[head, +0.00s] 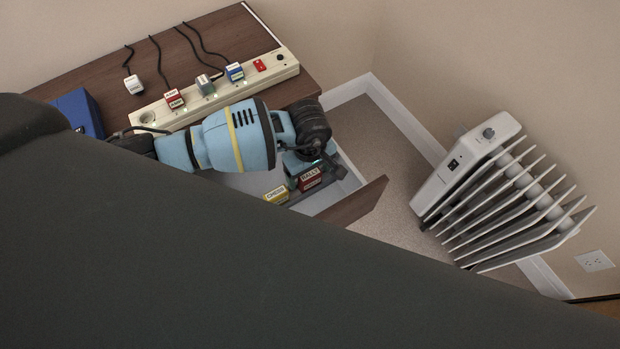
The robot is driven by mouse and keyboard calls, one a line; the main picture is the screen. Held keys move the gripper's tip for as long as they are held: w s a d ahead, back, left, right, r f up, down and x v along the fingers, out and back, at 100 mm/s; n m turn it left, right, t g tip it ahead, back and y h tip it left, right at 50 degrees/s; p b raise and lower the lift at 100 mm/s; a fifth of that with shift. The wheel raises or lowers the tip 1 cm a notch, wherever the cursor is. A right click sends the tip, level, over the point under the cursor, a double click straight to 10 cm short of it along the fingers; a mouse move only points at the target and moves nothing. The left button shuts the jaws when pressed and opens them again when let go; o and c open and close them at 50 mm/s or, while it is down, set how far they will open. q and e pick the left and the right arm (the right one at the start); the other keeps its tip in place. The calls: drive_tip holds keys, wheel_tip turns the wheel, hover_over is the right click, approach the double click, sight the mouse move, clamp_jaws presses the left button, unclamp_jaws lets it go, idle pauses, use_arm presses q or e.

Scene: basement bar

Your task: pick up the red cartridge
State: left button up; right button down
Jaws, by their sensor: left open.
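The red cartridge (310,178), with a pale label that seems to read "RALLY", is in the open drawer (352,204), near its right side. My left gripper (324,165) reaches down into the drawer just above and beside the red cartridge. Its jaws are open, and its fingers are small and partly hidden by my wrist. I cannot tell whether they touch the cartridge. A yellow cartridge (276,195) lies to the left of the red one. My left arm hides part of the drawer. My right gripper is not in view.
On the wooden top (215,32) are a white power strip (283,68) with several corded plugs and a blue box (78,112). A white radiator (470,165) stands on the floor at right. A large dark surface covers the lower picture.

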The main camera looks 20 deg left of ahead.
sight(310, 174)
use_arm(q)
drive_tip(key=shift+w+f, duration=0.1)
drive_tip(key=shift+f, duration=1.75)
drive_tip(key=shift+c, duration=0.4)
drive_tip(key=c, duration=1)
